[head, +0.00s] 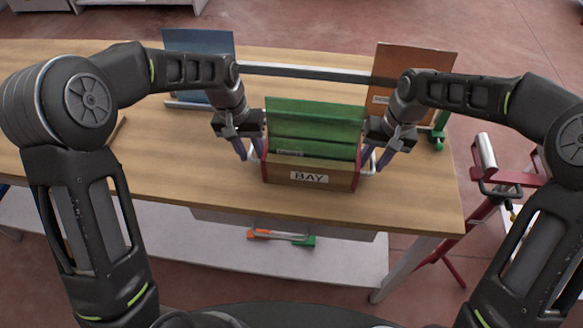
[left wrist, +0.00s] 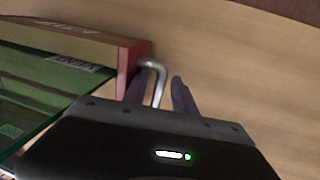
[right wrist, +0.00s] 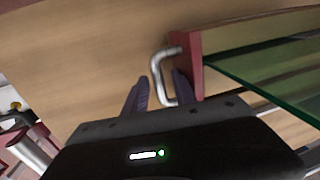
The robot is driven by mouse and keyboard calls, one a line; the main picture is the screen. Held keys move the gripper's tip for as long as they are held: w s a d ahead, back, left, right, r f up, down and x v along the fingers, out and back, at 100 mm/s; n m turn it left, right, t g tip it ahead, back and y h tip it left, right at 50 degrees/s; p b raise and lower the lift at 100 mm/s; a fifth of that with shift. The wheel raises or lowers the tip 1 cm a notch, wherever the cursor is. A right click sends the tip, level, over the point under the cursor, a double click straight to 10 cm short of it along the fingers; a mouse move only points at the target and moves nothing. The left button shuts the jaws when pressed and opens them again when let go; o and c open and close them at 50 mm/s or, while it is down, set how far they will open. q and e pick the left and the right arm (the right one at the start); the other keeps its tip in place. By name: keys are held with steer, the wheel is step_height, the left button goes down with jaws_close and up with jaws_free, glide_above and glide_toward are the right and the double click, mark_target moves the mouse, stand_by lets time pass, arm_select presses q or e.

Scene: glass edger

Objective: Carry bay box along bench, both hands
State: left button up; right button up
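The bay box (head: 283,170) is a wooden box with red ends, a BAY label and green glass panels (head: 315,122) standing in it, on the bench (head: 190,150). Each end has a bent metal handle. My left gripper (head: 250,152) is at the box's left end. In the left wrist view its fingers (left wrist: 158,95) stand apart on either side of the handle (left wrist: 156,72). My right gripper (head: 374,160) is at the right end. In the right wrist view its fingers (right wrist: 160,95) stand apart with the other handle (right wrist: 157,68) between them.
A blue panel (head: 200,62) in a rack stands at the back left. An orange panel (head: 415,65) stands at the back right, with a grey rail (head: 305,72) between. A red stand (head: 500,178) is right of the bench. Bench top left of the box is mostly clear.

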arm_select(q)
step_height(320, 180, up, 8)
steer(key=a, duration=0.1)
steer(key=shift+a, duration=0.2)
stand_by(0.5)
steer(key=shift+f, duration=0.1)
arm_select(e)
steer(key=shift+r, duration=0.15)
step_height(320, 180, up, 12)
steer(key=d, duration=0.2)
steer(key=shift+f, duration=0.2)
stand_by(0.5)
